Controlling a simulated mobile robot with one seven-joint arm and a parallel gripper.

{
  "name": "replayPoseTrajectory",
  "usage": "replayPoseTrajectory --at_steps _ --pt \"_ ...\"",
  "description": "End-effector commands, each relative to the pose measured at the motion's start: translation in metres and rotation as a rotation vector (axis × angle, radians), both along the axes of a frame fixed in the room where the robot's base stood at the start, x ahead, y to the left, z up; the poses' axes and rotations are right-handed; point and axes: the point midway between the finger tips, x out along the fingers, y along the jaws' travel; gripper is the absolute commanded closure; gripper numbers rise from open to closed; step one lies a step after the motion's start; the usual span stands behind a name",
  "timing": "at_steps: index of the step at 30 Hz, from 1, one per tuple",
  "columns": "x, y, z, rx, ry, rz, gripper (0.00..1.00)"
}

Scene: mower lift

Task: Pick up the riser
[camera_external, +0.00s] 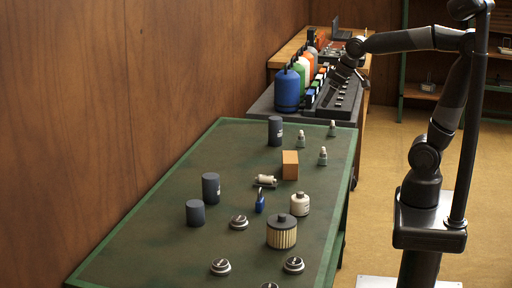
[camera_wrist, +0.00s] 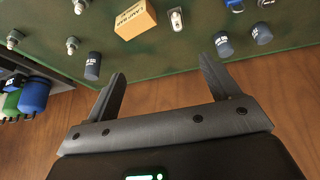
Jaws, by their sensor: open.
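The riser looks to be the orange-tan block (camera_external: 290,164) standing on the green table, right of its middle in the external view. In the wrist view the block (camera_wrist: 135,19) is near the top, with dark lettering on one side, too small to read surely. My gripper (camera_wrist: 161,68) is open with nothing between its fingers. In the wrist view the block is beyond the fingertips and apart from them. In the external view my arm reaches over the far dark bench, well beyond the block; its fingers are hard to make out there.
The green table (camera_external: 150,240) also holds dark cylinders (camera_external: 211,187), small grey fittings, a silver part (camera_external: 265,181) beside the block, a white canister (camera_external: 300,204) and a ribbed filter (camera_external: 281,232). Coloured bottles (camera_external: 287,90) crowd the far bench. A wooden wall (camera_external: 120,90) runs along the left.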

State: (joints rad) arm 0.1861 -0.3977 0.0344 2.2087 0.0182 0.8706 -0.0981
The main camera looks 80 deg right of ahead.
Motion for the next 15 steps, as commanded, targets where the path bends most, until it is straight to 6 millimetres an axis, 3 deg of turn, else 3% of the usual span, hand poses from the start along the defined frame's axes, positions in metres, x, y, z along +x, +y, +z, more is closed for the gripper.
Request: replayPoseTrajectory --at_steps 1,8,15 --pt "0.018 -0.012 0.000 -0.002 0.011 -0.014 0.19" --pt "0.092 -0.067 -0.003 -0.008 0.031 -0.053 0.19" --pt "0.159 -0.142 -0.027 -0.001 0.048 -0.097 0.19"
